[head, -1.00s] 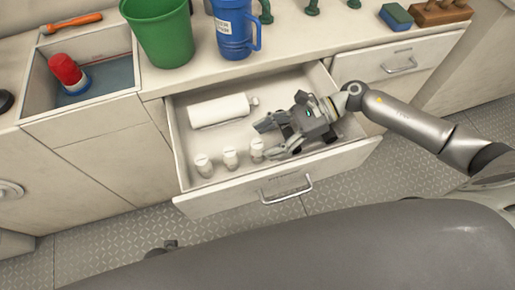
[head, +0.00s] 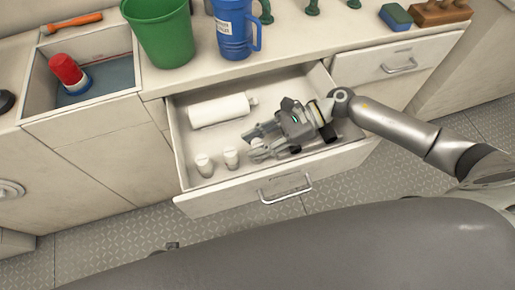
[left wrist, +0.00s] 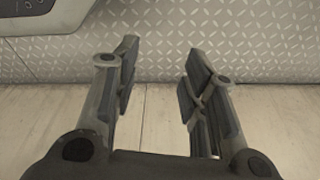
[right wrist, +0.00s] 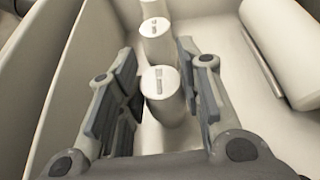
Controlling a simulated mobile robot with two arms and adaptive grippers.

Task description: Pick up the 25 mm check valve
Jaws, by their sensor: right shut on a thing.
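Three small white cylindrical pieces stand in a row in the open drawer; I cannot read a size on any of them. The one nearest my right gripper (right wrist: 162,100) stands between its fingers, its top facing up in the right wrist view. The middle piece (head: 231,158) and the left piece (head: 204,165) stand apart from the gripper. In the head view my right gripper (head: 255,145) is low in the drawer, shut on the rightmost piece, which its fingers mostly hide. My left gripper (left wrist: 158,80) is open and empty above the floor.
A white bottle (head: 222,110) lies at the back of the drawer (head: 240,187), whose walls surround my right gripper. A green bucket (head: 160,30) and a blue jug (head: 233,28) stand on the counter above. A sink with a red-topped item (head: 66,70) is left.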

